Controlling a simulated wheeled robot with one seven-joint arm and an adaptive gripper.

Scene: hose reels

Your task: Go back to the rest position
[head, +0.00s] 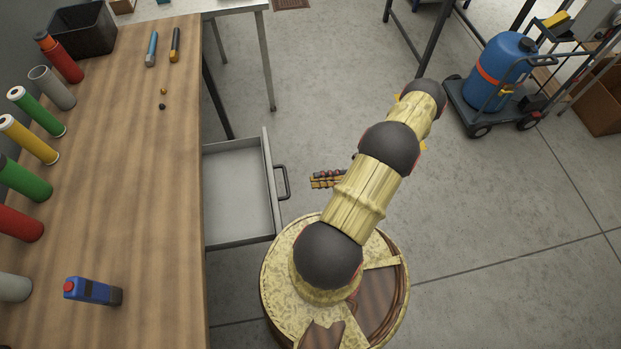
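My arm (358,197), with yellowish links and dark round joints, rises from my round base and reaches toward the upper right over the floor.
A grey drawer (238,230) stands open and looks empty, close left of my base. The wooden workbench (150,200) carries colored cylinders, a blue bottle (93,291), two tools and a black bin (82,28). A blue tank (500,70) stands upper right. The right floor is clear.

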